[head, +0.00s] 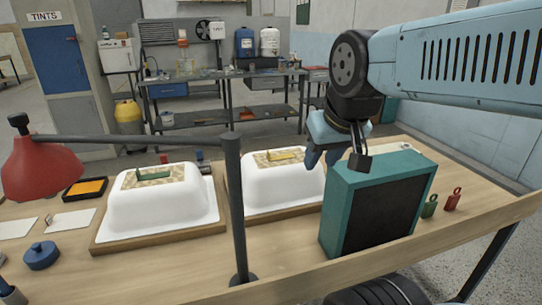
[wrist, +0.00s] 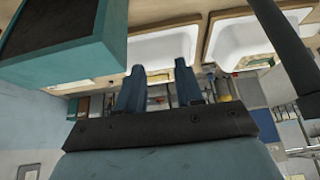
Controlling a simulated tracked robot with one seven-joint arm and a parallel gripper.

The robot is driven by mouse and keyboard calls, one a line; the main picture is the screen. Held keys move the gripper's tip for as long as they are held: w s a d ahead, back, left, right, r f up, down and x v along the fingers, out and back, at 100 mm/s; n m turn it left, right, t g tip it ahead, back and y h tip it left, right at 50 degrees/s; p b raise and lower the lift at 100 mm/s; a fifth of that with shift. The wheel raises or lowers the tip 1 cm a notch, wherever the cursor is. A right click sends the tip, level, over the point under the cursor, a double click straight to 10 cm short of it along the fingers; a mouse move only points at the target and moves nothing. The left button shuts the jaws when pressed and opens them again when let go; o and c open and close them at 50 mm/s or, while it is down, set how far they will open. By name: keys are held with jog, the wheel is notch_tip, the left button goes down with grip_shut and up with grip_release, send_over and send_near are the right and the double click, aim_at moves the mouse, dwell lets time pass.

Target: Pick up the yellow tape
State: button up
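A small yellow item (head: 286,155), which looks like the yellow tape, lies on a patterned patch on top of the right white tub shell (head: 262,192). My gripper (head: 323,160) is in the air at the right end of that shell, above and behind the teal box, to the right of the yellow item and apart from it. In the wrist view my gripper's two blue fingers (wrist: 160,66) stand apart with nothing clearly held between them. The yellow item is not clearly made out in the wrist view.
A teal box with a dark front (head: 385,205) stands just below my gripper. The left shell (head: 160,205) bears a green item (head: 155,173). A dark lamp post (head: 237,210) with a red shade (head: 40,168) crosses in front. Green and red weights (head: 453,199) stand at right.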

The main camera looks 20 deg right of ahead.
jog(key=shift+w, duration=0.1)
jog(key=w+d+r, duration=0.1)
jog(key=w+r, duration=0.1)
jog(key=w, duration=1.3)
jog(key=w+a+f+g, duration=0.1)
jog(key=w+f, duration=0.3)
jog(key=w, duration=0.5)
jog(key=w+f, duration=0.4)
jog(key=w, duration=0.6)
jog(key=x, duration=0.6)
jog(key=shift+d+f, duration=0.1)
jog(key=shift+f, duration=0.25)
jog(key=shift+s+d+x, duration=0.1)
jog(key=shift+s+x, duration=0.05)
jog(key=shift+x, duration=1.25)
jog(key=shift+s+d+x, duration=0.1)
jog(key=shift+x, duration=1.3)
jog(key=shift+c, duration=0.5)
grip_shut()
